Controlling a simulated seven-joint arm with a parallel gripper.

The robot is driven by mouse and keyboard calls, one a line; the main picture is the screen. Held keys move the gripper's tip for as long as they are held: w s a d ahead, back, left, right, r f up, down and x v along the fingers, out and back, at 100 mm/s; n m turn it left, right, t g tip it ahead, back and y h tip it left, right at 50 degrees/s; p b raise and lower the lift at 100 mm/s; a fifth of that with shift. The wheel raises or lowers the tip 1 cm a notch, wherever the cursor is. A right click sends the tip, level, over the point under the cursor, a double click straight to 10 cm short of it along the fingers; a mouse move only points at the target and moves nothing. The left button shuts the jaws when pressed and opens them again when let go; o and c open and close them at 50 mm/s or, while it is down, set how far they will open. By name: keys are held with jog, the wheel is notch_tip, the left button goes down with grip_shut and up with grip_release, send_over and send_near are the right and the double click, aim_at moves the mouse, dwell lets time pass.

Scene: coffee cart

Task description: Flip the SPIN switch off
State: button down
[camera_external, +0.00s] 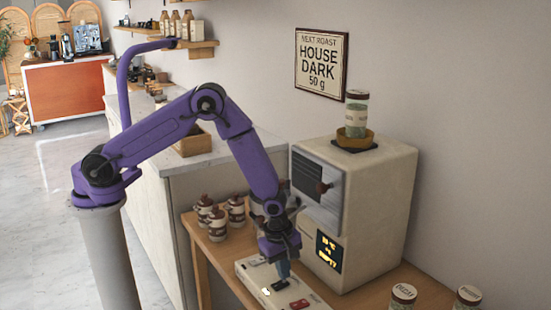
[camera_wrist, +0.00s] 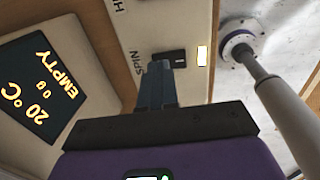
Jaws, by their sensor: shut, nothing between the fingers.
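The SPIN switch (camera_wrist: 170,59) is a black rocker on a pale panel (camera_wrist: 138,30), with the label SPIN beside it and a lit yellow-white lamp (camera_wrist: 202,55) on its other side. In the external view the panel (camera_external: 247,272) lies on the wooden table in front of the roaster. My gripper (camera_external: 284,277) points down over this panel, fingers shut and empty. In the wrist view the fingertips (camera_wrist: 160,66) are right at the SPIN switch and cover part of it; whether they touch it I cannot tell.
The white roaster (camera_external: 380,205) stands behind the panel; its display (camera_wrist: 43,88) reads EMPTY, 00 and 20°C. A red switch (camera_external: 298,304) is on the panel's near end. Several jars (camera_external: 236,211) stand left, and two more jars (camera_external: 403,296) stand at the right front.

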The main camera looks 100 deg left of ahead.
jog(key=shift+w+a+f, duration=0.1)
jog(key=shift+f, duration=0.9)
jog(key=shift+f, duration=0.2)
jog(key=shift+s+d+r, duration=0.1)
jog(key=shift+s+d, duration=0.45)
jog(key=shift+r, duration=0.2)
notch_tip(320, 180, up, 14)
jog(key=s+d, duration=0.1)
jog(key=shift+f, duration=0.2)
